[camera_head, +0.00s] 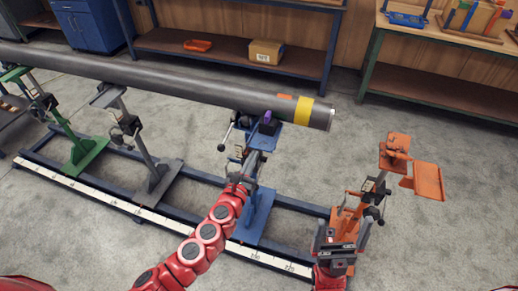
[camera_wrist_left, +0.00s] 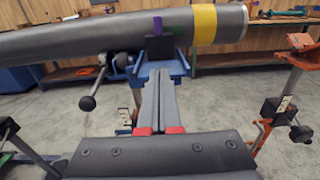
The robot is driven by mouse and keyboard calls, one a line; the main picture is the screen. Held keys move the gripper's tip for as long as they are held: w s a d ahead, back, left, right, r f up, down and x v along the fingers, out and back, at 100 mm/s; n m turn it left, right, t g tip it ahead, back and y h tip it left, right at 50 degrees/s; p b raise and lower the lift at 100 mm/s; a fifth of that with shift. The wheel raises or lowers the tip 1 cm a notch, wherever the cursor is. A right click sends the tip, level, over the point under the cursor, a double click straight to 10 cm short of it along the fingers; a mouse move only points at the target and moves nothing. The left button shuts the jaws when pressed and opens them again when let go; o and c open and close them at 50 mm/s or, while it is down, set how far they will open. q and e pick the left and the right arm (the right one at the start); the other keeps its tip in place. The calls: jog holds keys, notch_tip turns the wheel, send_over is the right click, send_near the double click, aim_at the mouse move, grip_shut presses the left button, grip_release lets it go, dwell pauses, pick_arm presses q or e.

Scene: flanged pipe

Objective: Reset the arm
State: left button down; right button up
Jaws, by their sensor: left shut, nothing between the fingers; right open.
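My left arm (camera_head: 208,234) is red and reaches up from the bottom of the head view. Its gripper (camera_head: 238,180) is in front of the blue pipe stand (camera_head: 258,205). In the left wrist view, the left gripper (camera_wrist_left: 160,78) has its two grey fingers shut together with nothing between them, pointing toward the blue stand (camera_wrist_left: 180,68) under the pipe. My right gripper (camera_head: 337,240) is low at the bottom, in front of the orange stand (camera_head: 373,190). It is open; its fingertips are hard to make out against the stand.
A long grey pipe (camera_head: 180,84) with a yellow band (camera_head: 303,110) lies across the stands; its right end is short of the orange stand. A grey stand (camera_head: 150,165) and a green stand (camera_head: 78,145) stand left on a rail (camera_head: 110,196). Shelves line the back.

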pick_arm(q)
jog(key=v, duration=0.4)
jog(key=shift+s, duration=0.2)
